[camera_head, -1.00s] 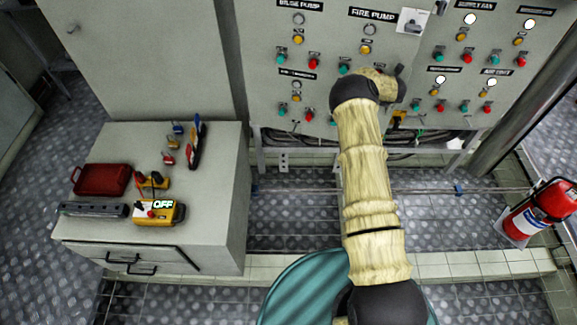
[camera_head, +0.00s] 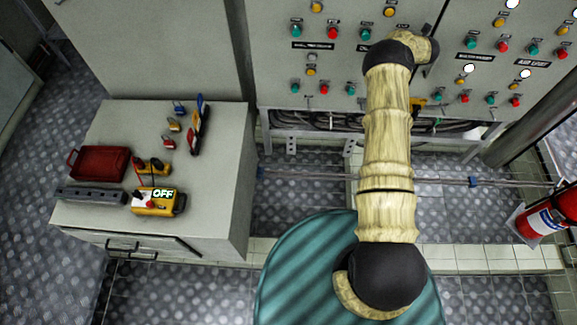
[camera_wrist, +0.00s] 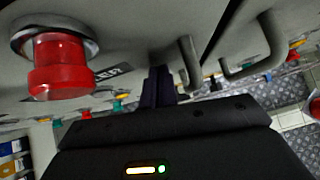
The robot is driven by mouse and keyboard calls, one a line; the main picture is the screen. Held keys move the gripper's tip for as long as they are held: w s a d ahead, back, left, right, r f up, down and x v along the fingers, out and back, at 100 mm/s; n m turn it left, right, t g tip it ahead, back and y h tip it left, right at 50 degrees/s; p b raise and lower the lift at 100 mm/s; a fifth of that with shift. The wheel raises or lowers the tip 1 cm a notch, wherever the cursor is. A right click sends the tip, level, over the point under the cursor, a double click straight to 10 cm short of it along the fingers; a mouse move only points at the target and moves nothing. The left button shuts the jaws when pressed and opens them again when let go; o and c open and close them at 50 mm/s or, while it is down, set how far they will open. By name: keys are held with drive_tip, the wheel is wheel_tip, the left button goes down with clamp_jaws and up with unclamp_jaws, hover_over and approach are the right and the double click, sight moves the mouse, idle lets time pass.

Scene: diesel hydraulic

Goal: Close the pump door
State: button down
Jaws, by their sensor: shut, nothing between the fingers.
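The pump door (camera_head: 345,75) is the grey panel with buttons at the upper middle of the head view. Its upper labels are out of the picture. A dark seam separates it from the right-hand panel (camera_head: 485,75); I cannot tell how far ajar it is. In the wrist view, my gripper (camera_wrist: 158,88) has its dark fingers together and empty, close to the panel face. A large red button (camera_wrist: 60,68) is left of the fingers. A grey handle (camera_wrist: 190,62) is just right of them, with a second handle (camera_wrist: 255,50) beyond. In the head view my gripper is hidden behind the arm.
A grey cabinet (camera_head: 225,175) at left carries a red toolbox (camera_head: 97,163), a yellow meter (camera_head: 155,201) and padlocks. Cables hang under the panels, and a pipe (camera_head: 320,177) runs low across the floor.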

drive_tip(key=shift+w+a+r, duration=0.15)
drive_tip(key=shift+w+r, duration=0.4)
drive_tip(key=shift+r, duration=0.3)
drive_tip(key=s+r+b, duration=0.3)
drive_tip(key=s+r, duration=0.2)
drive_tip(key=s, duration=0.7)
drive_tip(key=shift+a+r, duration=0.2)
drive_tip(key=shift+d, duration=0.1)
